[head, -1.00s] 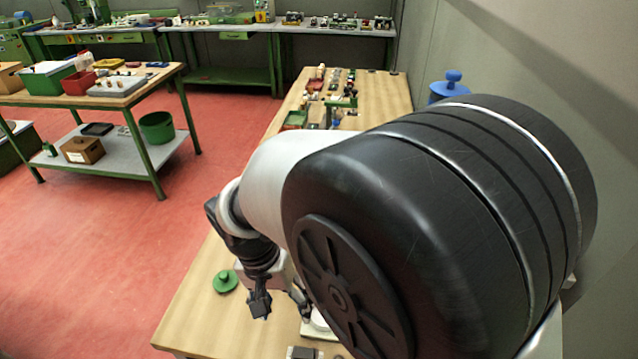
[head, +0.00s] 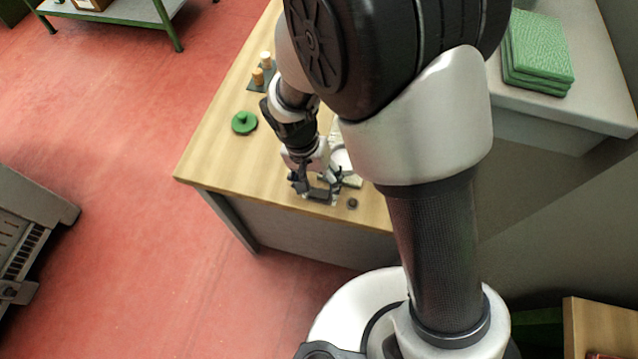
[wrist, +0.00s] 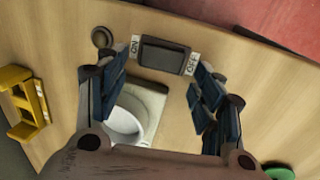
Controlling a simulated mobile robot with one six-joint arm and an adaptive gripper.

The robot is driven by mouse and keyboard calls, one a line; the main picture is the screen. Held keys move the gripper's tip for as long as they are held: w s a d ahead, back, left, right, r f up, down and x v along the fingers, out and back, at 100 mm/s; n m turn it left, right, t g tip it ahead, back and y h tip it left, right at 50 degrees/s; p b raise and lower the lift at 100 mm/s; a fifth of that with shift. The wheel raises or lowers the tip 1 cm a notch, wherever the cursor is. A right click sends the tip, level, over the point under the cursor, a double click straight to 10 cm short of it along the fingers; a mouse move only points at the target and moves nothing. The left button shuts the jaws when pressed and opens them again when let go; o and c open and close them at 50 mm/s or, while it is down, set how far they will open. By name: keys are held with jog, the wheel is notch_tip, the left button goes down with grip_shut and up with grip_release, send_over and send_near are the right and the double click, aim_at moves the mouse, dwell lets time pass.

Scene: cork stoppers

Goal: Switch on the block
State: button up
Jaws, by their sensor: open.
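The block (wrist: 165,55) is a dark rocker-like piece near the table's edge in the wrist view. A white ON label (wrist: 134,45) sits at its left end and a white OFF label (wrist: 192,64) at its right end. Which way the rocker is tipped is not clear. My gripper (wrist: 163,72) is open and empty, with one dark finger near each label; contact cannot be told. In the head view my gripper (head: 317,191) is low over the table's front edge and largely hides the block.
A white round dish (wrist: 124,122) on a pale base lies between my fingers' bases in the wrist view. A small dark round piece (wrist: 102,38) is beside ON. A yellow holder (wrist: 20,104) stands left. A green knobbed disc (head: 243,122) and corks (head: 265,61) are farther back.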

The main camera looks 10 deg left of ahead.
jog(key=shift+d+f, duration=0.15)
jog(key=shift+f, duration=0.5)
jog(key=shift+c, duration=0.4)
